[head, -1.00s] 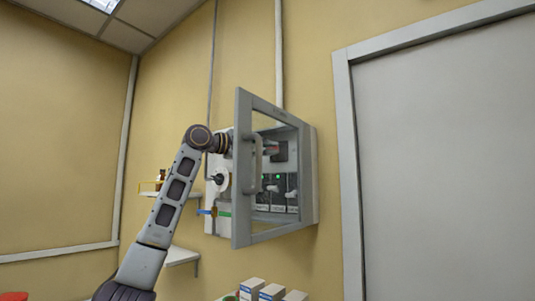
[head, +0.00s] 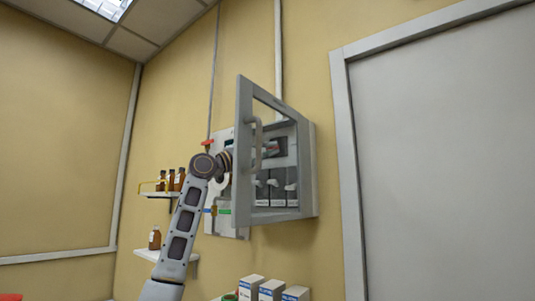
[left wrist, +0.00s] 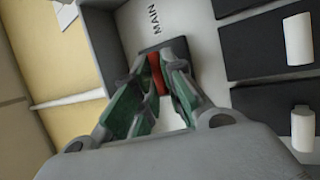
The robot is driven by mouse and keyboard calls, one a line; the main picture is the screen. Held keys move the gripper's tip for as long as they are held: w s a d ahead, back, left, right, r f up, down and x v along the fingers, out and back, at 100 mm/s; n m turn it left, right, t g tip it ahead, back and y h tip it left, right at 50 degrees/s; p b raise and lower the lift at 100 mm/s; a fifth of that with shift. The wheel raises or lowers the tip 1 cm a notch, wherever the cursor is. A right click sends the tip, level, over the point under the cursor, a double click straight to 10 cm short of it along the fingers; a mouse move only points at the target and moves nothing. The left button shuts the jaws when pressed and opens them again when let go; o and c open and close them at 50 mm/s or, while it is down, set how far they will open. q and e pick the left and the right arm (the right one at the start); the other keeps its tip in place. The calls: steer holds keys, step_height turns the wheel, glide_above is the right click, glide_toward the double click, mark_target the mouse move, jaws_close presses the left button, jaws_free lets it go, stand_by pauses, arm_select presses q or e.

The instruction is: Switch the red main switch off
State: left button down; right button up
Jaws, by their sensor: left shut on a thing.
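The grey electrical cabinet (head: 308,170) hangs on the yellow wall, its windowed door (head: 243,150) swung open toward me. In the left wrist view, the red main switch (left wrist: 157,74) sits on a dark block beside the word MAIN. My left gripper (left wrist: 160,82) has its green-padded fingers closed around the switch from both sides. The fingers hide part of it, and its exact angle is hard to read. In the head view, my left arm reaches behind the door, and the gripper shows only poorly through the window. My right gripper is not in view.
Dark breakers (head: 276,194) with white levers sit below the main switch. The door's handle (head: 257,145) and frame stand close to my left arm. Shelves with brown bottles (head: 171,180) are at left, and white-blue boxes (head: 271,289) stand below. A grey door (head: 445,160) is at right.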

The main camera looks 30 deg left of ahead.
arm_select(q)
steer(key=shift+f+m+t+h+b, duration=0.15)
steer(key=shift+m+t+h+b, duration=0.25)
steer(key=shift+h+b, duration=0.1)
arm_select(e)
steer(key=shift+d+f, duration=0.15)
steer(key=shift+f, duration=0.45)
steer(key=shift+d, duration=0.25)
arm_select(q)
steer(key=c, duration=1.5)
jaws_free()
steer(key=shift+f, duration=0.1)
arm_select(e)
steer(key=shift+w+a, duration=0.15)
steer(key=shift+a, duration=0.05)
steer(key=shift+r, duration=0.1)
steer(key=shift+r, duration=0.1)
